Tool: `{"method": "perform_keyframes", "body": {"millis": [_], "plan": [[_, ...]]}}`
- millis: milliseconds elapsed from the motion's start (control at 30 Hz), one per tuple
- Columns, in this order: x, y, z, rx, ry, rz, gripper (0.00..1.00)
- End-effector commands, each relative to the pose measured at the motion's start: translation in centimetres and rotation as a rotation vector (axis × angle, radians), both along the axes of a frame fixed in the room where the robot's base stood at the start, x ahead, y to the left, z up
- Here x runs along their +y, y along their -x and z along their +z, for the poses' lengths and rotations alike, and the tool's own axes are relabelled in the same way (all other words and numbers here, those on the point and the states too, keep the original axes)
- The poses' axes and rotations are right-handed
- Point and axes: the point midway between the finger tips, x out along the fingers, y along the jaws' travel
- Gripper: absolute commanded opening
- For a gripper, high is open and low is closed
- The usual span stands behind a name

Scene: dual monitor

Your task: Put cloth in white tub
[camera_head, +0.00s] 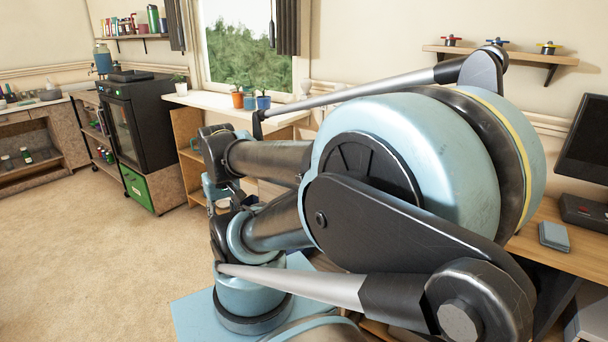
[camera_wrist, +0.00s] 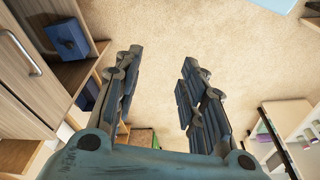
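My gripper (camera_wrist: 162,57) shows in the wrist view with its two fingers spread apart. Bare carpet shows between them, and I see nothing held. In the head view my large arm covers the middle of the picture, and I cannot clearly make out the gripper there. I cannot pick out a cloth or a white tub for certain in either view. A flat blue-grey item (camera_head: 553,235) lies on the desk at the right; I cannot tell whether it is cloth.
In the wrist view, a wooden cabinet (camera_wrist: 27,75) with a blue box (camera_wrist: 66,38) on its shelf stands close on the left. Another shelf unit (camera_wrist: 290,122) is at lower right. Open carpet (camera_head: 95,255) lies left in the head view. A monitor (camera_head: 585,140) stands far right.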

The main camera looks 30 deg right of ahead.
Motion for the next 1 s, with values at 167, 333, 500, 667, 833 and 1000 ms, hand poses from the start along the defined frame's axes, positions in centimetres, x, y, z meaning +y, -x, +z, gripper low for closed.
{"method": "perform_keyframes", "body": {"millis": [167, 333, 500, 667, 833, 1000], "plan": [[-0.4, -0.1, 1.5, -0.007, -0.004, 0.006, 0.85], [-1.9, -2.9, 4.2, 0.003, -0.018, 0.035, 1.00], [-4.7, -6.5, 7.1, 0.004, -0.036, 0.078, 1.00], [-8.3, -9.8, 9.3, -0.005, -0.055, 0.121, 1.00], [-13.3, -13.0, 11.0, -0.025, -0.071, 0.166, 1.00], [-19.3, -15.4, 12.2, -0.055, -0.082, 0.213, 1.00]]}}
